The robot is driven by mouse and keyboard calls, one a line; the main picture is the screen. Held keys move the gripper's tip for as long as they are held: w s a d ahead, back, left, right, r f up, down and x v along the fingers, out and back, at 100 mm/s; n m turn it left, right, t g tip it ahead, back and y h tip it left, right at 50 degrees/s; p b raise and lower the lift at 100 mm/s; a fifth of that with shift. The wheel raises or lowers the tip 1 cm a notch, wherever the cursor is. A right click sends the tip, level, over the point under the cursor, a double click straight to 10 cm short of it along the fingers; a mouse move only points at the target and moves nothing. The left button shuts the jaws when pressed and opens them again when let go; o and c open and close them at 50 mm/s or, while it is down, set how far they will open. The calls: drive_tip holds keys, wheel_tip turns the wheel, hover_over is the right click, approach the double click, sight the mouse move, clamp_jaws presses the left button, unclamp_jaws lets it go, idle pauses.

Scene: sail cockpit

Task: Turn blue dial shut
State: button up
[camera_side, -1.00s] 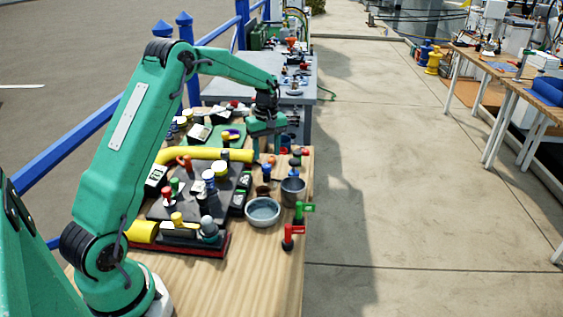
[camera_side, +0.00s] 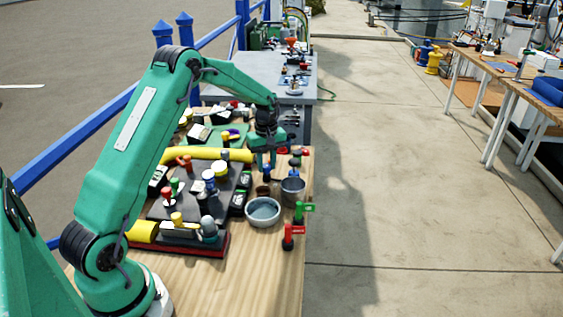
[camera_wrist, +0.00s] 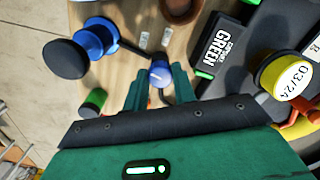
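A small blue dial (camera_wrist: 160,73) with a pale mark on top stands on the wooden bench. In the side view it (camera_side: 267,173) shows just below my gripper (camera_side: 268,160). In the wrist view my gripper (camera_wrist: 160,88) has its two green fingers apart, one on each side of the dial. The dial shows at the fingertips, in the gap between them. I cannot tell whether either finger touches it. Two small white labels (camera_wrist: 143,41) lie on the bench beyond the dial; their text is too small to read.
A blue fitting (camera_wrist: 97,36) with a black cap stands left of the dial. A grey bowl (camera_side: 263,222), bucket (camera_side: 292,196) and red (camera_side: 289,238) and green handles are nearer the side camera.

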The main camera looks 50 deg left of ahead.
drive_tip(key=shift+m, duration=0.4)
drive_tip(key=shift+c, duration=0.4)
drive_tip(key=m, duration=0.2)
drive_tip(key=shift+m, duration=0.3)
drive_tip(key=m, duration=0.4)
drive_tip(key=shift+m, duration=0.3)
drive_tip(key=m, duration=0.3)
drive_tip(key=shift+d+m+t, duration=0.1)
drive_tip(key=shift+m+t, duration=0.2)
drive_tip(key=shift+m, duration=1.8)
drive_tip(key=o, duration=0.8)
drive_tip(key=shift+c, duration=0.2)
drive_tip(key=shift+o, duration=1.2)
